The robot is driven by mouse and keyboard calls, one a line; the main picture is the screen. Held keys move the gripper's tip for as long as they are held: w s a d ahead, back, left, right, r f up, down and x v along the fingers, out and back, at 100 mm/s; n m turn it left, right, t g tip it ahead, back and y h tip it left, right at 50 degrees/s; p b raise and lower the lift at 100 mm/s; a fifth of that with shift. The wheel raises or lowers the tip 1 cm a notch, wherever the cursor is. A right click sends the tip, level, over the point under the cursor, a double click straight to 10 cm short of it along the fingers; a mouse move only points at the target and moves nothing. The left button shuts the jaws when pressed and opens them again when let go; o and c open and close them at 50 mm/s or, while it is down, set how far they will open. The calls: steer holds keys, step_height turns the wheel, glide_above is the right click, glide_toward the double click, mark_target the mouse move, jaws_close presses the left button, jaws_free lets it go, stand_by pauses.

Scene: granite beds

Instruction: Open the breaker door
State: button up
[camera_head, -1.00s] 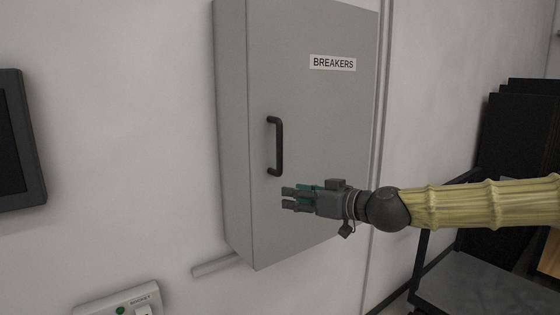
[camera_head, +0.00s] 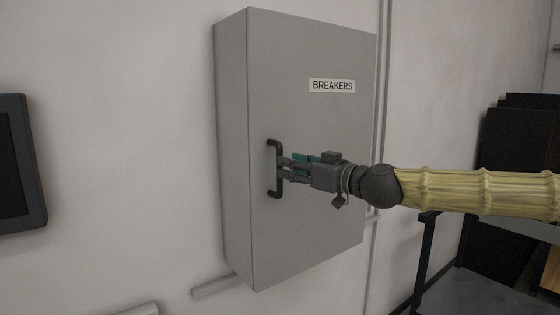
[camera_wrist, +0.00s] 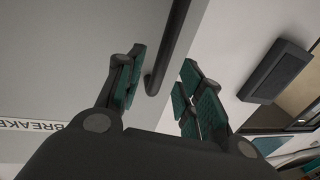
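The grey breaker cabinet door (camera_head: 318,225) bears a "BREAKERS" label (camera_head: 332,86) and looks shut. Its black upright bar handle (camera_head: 279,187) is near the door's left edge. My gripper (camera_head: 284,167) is at the middle of the handle, coming from the right. In the wrist view, my gripper (camera_wrist: 163,75) is open, with its teal-padded fingers apart. The handle (camera_wrist: 173,45) passes between the two fingers, with a gap visible on each side. Whether any finger touches the handle or door I cannot tell.
A dark framed panel (camera_head: 20,165) is on the wall at the left. A pale socket box (camera_head: 135,309) shows at the bottom edge. Dark stacked slabs (camera_head: 510,150) and a cart-like frame (camera_head: 470,292) stand at the right.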

mark_target(280, 191)
steer(key=shift+p+x, duration=0.7)
steer(key=shift+x, duration=1.7)
jaws_close()
